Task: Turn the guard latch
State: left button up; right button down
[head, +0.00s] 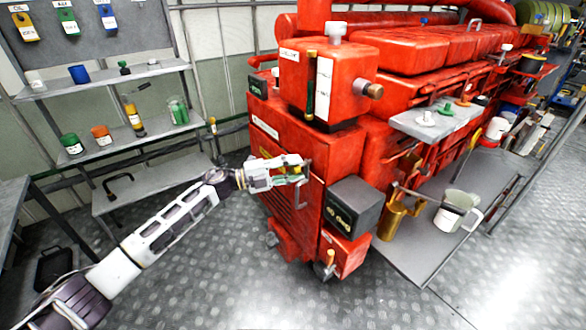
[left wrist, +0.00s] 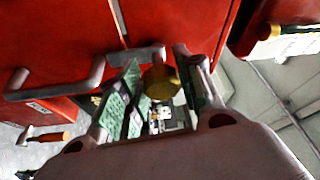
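The guard is the red front panel (head: 287,143) of the red machine. A brass knob (left wrist: 160,82), which seems to be the guard latch, stands out from this panel. My left gripper (head: 300,169) is at the panel's face, with its fingers pointing at it. In the left wrist view its green-padded fingers (left wrist: 163,85) lie on both sides of the knob and seem to touch it. In the head view the knob is mostly hidden by the fingers. My right gripper is in neither view.
A grey bar handle (left wrist: 50,88) sticks out beside the fingers; it also shows in the head view (head: 301,193). A dark gauge box (head: 353,205) juts out to the right. A shelf (head: 110,90) with bottles stands left. The floor in front is clear.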

pick_arm(q)
jog(key=shift+o, duration=1.4)
jog(key=shift+a, duration=0.2)
jog(key=v, duration=1.1)
jog(key=shift+a, duration=0.35)
jog(key=shift+f, duration=0.1)
